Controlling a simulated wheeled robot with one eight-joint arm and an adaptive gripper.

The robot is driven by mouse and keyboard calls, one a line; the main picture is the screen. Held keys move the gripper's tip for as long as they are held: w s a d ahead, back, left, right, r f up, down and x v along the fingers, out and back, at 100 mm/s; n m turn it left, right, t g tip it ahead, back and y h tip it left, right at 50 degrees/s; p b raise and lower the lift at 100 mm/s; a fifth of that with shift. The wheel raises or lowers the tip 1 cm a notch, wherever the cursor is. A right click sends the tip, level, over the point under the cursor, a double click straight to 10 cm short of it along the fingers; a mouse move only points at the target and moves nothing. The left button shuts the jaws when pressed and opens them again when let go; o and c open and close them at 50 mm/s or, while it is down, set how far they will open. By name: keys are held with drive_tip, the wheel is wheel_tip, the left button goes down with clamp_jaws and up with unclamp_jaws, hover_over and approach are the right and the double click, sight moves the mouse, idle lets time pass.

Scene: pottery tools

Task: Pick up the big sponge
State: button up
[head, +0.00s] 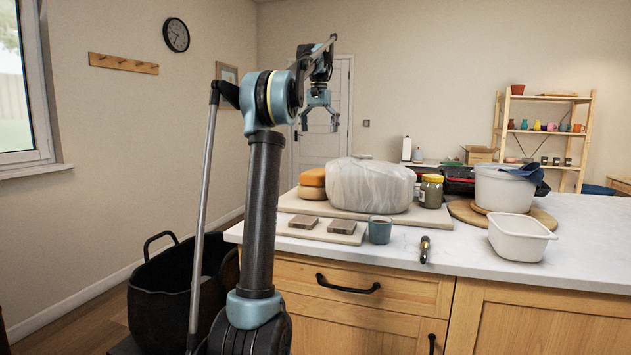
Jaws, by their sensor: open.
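What looks like the big sponge (312,178) is a rounded orange-yellow block at the left of the counter. It has a darker band across its middle, and I cannot tell if it is one piece or two stacked. It sits on a board (291,204), close beside a large block wrapped in pale plastic (369,185). My gripper (319,125) is raised well above the counter, over the sponge's side of the picture. Its fingers point down, spread and empty, apart from everything.
Two brown blocks lie on a small board (317,233) in front. A blue-grey cup (380,230), a yellow-lidded jar (431,191), a white tub (519,237) and a white bucket (502,188) stand rightward. A black basket (172,295) is on the floor. The air above the sponge looks clear.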

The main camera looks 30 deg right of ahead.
hover_over(318, 171)
drive_tip(key=s, duration=0.2)
drive_tip(key=f, duration=1.1)
drive_tip(key=shift+w+f, duration=0.2)
drive_tip(key=shift+w, duration=0.05)
drive_tip(key=shift+w+a+f, duration=0.15)
drive_tip(key=shift+f, duration=1.35)
drive_tip(key=shift+w+a+f, duration=0.1)
drive_tip(key=shift+w+f, duration=0.05)
drive_tip(key=shift+f, duration=1.35)
drive_tip(key=shift+c, duration=0.3)
drive_tip(key=c, duration=0.7)
